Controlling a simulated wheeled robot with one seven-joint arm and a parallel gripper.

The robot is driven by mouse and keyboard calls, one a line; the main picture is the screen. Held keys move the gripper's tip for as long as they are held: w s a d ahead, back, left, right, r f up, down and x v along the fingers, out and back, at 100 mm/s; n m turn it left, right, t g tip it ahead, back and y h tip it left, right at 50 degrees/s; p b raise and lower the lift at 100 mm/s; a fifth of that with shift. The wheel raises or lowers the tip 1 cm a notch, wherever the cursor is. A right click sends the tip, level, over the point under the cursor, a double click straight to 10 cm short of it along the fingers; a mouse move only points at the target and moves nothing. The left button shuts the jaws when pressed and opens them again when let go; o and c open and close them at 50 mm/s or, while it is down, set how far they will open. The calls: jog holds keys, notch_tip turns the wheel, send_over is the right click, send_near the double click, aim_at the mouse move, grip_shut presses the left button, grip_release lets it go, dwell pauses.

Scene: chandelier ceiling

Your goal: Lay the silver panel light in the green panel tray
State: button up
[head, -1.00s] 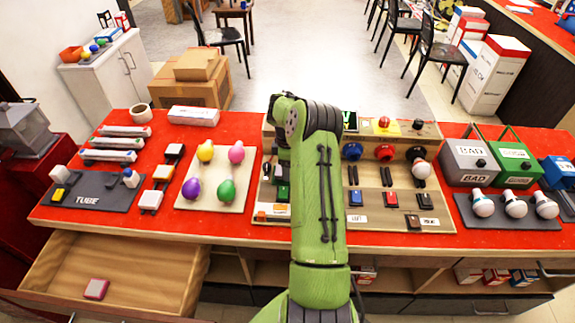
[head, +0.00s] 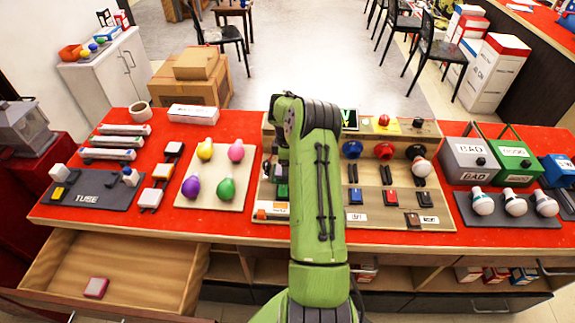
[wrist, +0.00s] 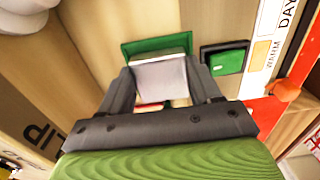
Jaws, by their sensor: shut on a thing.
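In the wrist view, my gripper (wrist: 161,70) is shut on the silver panel light (wrist: 160,82), a pale square plate between the two dark fingers. The green panel tray (wrist: 150,46) shows as a green rim and corner beyond the panel. The panel overlaps the tray in this view and hides much of it. I cannot tell whether the panel touches the tray or hangs just above it. In the head view, my green arm covers the gripper and the panel.
A dark block with a green switch (wrist: 225,62) stands close right of the tray. In the head view, the wooden test board (head: 375,205) carries several sockets and switches. A bulb board (head: 238,190) lies left of my arm. A drawer (head: 130,270) stands open at front left.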

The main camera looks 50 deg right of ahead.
jog(key=shift+f, duration=0.3)
jog(key=o, duration=1.1)
jog(key=shift+o, duration=0.2)
notch_tip(320, 180, up, 16)
jog(key=p, duration=0.2)
